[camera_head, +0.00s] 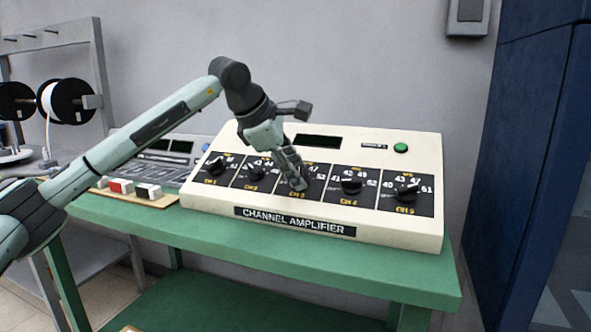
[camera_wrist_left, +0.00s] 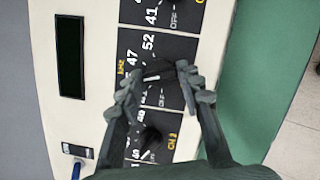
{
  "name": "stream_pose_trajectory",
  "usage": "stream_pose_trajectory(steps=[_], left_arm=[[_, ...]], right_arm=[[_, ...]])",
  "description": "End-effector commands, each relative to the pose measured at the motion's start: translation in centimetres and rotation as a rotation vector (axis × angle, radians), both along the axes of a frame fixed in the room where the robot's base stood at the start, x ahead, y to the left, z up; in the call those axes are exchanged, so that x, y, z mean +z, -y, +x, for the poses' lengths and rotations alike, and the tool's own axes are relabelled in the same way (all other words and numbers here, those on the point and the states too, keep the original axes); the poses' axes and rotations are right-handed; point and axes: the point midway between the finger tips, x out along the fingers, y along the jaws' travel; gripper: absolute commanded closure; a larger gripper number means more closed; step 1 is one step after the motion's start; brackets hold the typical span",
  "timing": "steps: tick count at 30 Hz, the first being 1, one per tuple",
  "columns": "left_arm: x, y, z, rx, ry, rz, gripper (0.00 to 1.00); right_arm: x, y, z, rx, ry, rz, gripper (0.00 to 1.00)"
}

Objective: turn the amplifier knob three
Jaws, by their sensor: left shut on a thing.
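The cream channel amplifier (camera_head: 390,234) stands on the green table with a row of several black knobs on dark panels along its sloped front. My left gripper (camera_head: 297,184) reaches down to the CH 3 panel, the middle one, and its fingers hide most of knob three. In the left wrist view, the dark knob three (camera_wrist_left: 157,70) sits between the two fingertips of my left gripper (camera_wrist_left: 160,82), which is shut on it. The pointer's exact setting is hard to read. My right gripper is in neither view.
The CH 4 knob (camera_head: 351,185) and CH 2 knob (camera_head: 256,173) stand close on either side. A green button (camera_head: 400,147) is on the upper right of the amplifier. A grey device (camera_head: 165,150) and small blocks (camera_head: 121,186) lie to the left. A blue cabinet (camera_head: 530,150) is at right.

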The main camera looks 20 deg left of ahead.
Motion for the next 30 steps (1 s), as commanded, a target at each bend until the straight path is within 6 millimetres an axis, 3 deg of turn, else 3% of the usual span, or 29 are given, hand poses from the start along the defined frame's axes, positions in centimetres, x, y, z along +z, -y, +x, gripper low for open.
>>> stream_pose_trajectory(steps=[6,16,30], left_arm=[[0.1,0.0,0.0,0.0,0.002,-0.001,0.43],[0.4,-0.1,-0.2,0.001,0.002,-0.001,0.43],[7.4,-2.5,-5.0,0.001,0.005,-0.001,0.43]], right_arm=[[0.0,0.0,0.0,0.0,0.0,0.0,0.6],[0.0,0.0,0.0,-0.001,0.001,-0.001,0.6],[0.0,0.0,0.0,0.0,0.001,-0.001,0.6]])
